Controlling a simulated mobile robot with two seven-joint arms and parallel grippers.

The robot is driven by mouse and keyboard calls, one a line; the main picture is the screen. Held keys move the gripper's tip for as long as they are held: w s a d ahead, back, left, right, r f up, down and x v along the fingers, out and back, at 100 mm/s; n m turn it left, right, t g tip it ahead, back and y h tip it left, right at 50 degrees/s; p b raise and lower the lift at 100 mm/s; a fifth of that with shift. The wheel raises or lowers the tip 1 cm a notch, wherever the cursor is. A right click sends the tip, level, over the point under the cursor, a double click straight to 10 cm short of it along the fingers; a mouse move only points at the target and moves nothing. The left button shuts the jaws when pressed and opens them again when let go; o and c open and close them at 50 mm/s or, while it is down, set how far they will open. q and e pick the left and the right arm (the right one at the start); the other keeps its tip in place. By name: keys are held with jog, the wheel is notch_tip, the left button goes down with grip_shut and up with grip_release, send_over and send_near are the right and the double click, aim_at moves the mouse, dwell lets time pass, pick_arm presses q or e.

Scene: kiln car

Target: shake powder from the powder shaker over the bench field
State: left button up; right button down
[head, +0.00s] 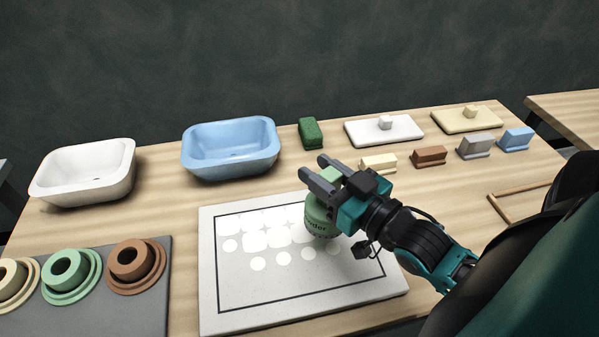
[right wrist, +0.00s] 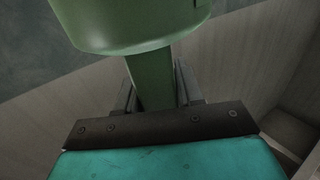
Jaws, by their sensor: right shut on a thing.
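My right gripper (head: 318,172) is shut on the shaker's green upper part. The bench field (head: 300,303) is a pale board with a dark rectangular outline. White powder patches lie inside the outline, merged in the upper rows and as separate round spots lower down. The gripper and shaker hide part of the field's right side. My left gripper is not in view.
A white basin (head: 85,170) and a blue basin (head: 231,148) stand behind to the left. A grey mat (head: 150,318) with ringed pieces lies at left. A green block (head: 311,133), lidded slabs (head: 360,135) and several small blocks stand at the back right. A wooden frame (head: 500,208) lies right.

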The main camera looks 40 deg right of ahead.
jog(key=shift+s+d+r, duration=0.1)
jog(key=shift+s+d, duration=0.2)
jog(key=shift+d, duration=0.25)
jog(key=shift+s+d, duration=0.25)
jog(key=shift+d, duration=0.25)
jog(key=shift+a, duration=0.1)
jog(key=w+a, duration=0.5)
jog(key=a, duration=0.6)
jog(key=w+a, duration=0.6)
jog(key=a, duration=0.4)
jog(key=shift+w+a, duration=0.25)
jog(key=shift+a, duration=0.1)
jog(key=s+d, duration=0.5)
jog(key=d, duration=0.1)
jog(key=s+d, duration=0.5)
jog(key=d, duration=0.2)
jog(key=s+d, duration=0.6)
jog(key=shift+d, duration=0.35)
